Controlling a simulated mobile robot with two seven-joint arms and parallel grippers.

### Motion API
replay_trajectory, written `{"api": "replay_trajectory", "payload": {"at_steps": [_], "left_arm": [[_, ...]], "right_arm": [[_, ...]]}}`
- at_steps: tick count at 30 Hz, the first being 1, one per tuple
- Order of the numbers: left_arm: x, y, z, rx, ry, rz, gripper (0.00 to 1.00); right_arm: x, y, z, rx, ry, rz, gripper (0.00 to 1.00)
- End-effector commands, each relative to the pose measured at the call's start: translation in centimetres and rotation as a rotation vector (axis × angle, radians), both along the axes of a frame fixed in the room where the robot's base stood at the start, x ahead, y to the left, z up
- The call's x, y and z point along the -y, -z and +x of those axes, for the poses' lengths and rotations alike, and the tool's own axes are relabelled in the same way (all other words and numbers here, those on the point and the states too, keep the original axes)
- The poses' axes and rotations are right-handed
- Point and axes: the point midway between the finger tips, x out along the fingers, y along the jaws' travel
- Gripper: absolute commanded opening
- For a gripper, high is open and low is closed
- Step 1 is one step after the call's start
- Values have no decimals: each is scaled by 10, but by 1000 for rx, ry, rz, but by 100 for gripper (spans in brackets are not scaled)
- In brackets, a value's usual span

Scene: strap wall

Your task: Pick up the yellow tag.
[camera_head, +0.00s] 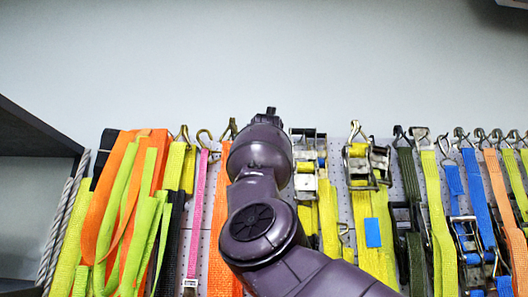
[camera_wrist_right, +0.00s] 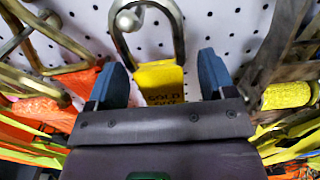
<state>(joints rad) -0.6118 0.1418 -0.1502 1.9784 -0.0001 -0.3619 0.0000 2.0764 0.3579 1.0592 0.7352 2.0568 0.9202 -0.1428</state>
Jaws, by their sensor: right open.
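The yellow tag (camera_wrist_right: 160,74) with dark lettering, reading something like "SOLD", hangs at the lower end of a metal hook (camera_wrist_right: 178,38) in the right wrist view. My right gripper (camera_wrist_right: 161,76) is open, with one blue finger on each side of the tag and a gap to it on both sides. The tag's lower part is hidden behind the gripper body. In the head view I cannot make out the tag; my right arm covers the middle of the strap wall. My left gripper is in neither view.
A white perforated board (camera_wrist_right: 230,25) lies behind the tag. Metal hooks and buckles crowd both sides, with an orange strap (camera_wrist_right: 45,112) at left. In the head view, orange and green straps (camera_head: 120,200) hang left, and yellow straps (camera_head: 378,215) with ratchets right.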

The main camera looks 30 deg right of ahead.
Motion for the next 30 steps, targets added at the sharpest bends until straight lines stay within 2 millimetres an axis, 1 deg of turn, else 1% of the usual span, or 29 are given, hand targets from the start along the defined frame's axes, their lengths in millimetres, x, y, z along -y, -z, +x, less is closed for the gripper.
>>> {"api": "replay_trajectory", "payload": {"at_steps": [6, 16, 25, 30], "left_arm": [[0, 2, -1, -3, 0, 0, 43], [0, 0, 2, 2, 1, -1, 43], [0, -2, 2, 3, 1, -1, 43], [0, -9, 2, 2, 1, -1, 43]], "right_arm": [[1, 1, 0, 0, 1, 0, 76], [1, 1, 0, 0, 1, 0, 26], [0, -1, 0, 1, 1, -1, 25], [-4, -11, -1, 0, 5, -1, 25]]}}
